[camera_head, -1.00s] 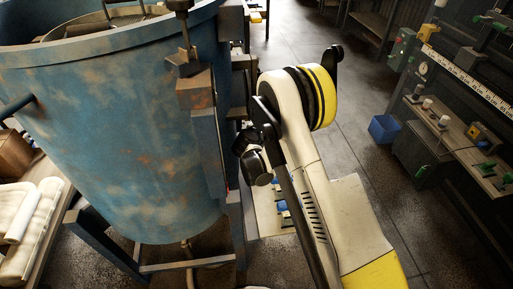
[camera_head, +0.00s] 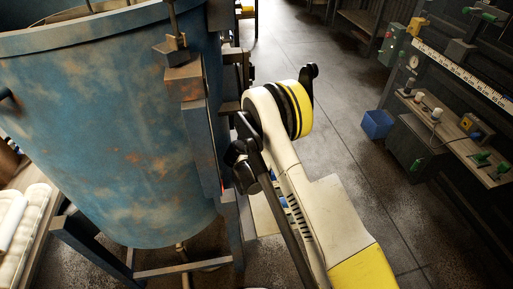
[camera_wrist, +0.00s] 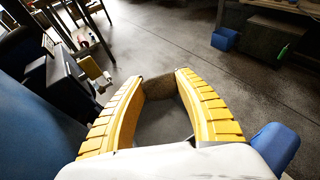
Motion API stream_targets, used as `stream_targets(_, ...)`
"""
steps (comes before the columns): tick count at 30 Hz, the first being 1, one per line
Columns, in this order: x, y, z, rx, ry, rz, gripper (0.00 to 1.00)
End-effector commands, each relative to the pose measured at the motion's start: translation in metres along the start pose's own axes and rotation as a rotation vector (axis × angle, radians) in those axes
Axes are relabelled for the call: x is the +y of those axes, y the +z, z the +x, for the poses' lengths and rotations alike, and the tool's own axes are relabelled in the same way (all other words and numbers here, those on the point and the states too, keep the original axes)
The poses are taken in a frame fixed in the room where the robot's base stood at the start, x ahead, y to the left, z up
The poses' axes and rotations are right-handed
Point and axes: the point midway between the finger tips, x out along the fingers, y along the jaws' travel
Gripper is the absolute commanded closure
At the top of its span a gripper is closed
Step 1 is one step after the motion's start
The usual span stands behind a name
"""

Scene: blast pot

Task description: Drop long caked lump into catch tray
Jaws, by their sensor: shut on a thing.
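In the wrist view, my gripper (camera_wrist: 162,84) has its two yellow ribbed fingers shut on a brown, rough piece, the caked lump (camera_wrist: 158,86), between the fingertips. Only part of the lump shows, so its full length cannot be told. Grey floor lies beyond it. In the head view my arm hides the gripper and the lump. I cannot make out the catch tray for certain in either view.
A large rusty blue pot (camera_head: 120,140) on a dark stand fills the left. A blue bin (camera_head: 377,124) sits on the floor by a tool bench (camera_head: 455,135) at the right. White rolls (camera_head: 25,220) lie at lower left. Floor between is clear.

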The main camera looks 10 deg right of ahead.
Motion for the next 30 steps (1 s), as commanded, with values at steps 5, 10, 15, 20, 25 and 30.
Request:
stream_targets(5,0.000,0.001,0.000,0.000,0.000,0.000,0.39)
stream_targets(10,0.000,0.001,0.000,0.000,0.000,0.000,0.39)
stream_targets(15,0.000,0.003,-0.001,0.000,0.000,0.000,0.39)
stream_targets(20,0.000,0.021,-0.009,0.000,0.000,0.000,0.39)
stream_targets(25,0.000,0.055,-0.023,0.000,0.000,0.000,0.39)
stream_targets(30,-0.002,0.075,-0.037,0.002,0.012,-0.005,0.39)
